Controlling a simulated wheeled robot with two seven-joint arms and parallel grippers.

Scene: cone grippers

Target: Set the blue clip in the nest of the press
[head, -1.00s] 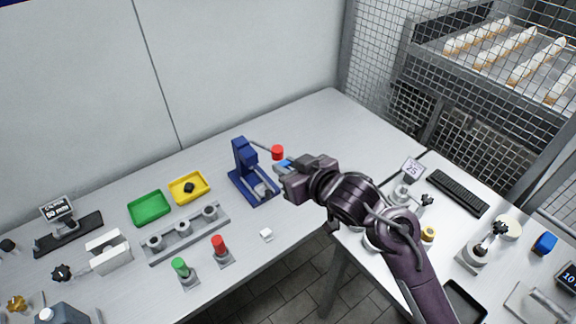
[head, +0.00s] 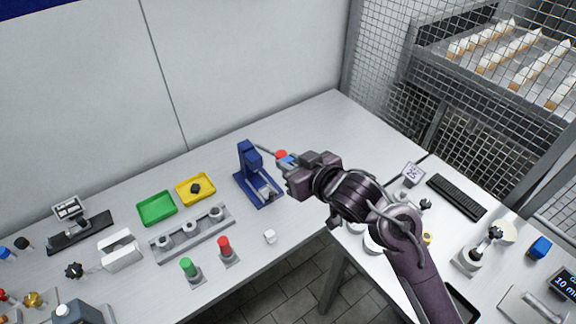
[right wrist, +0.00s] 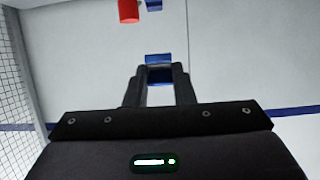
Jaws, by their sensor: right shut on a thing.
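The dark blue press (head: 247,162) stands on the table in the middle of the head view. Its lever ends in a red knob (head: 281,155), which also shows in the right wrist view (right wrist: 128,11). The nest area (head: 266,193) is the pale part on the press base; its detail is too small to make out. My right gripper (head: 285,167) is shut on the blue clip (right wrist: 158,59), just right of the press and above the table. The clip (head: 286,160) shows as a small lighter blue patch at the fingertips. My left gripper is not in view.
A yellow tray (head: 207,198) with a dark piece, a green tray (head: 157,220) and a grey rack (head: 165,254) lie left of the press. The table behind the press is clear.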

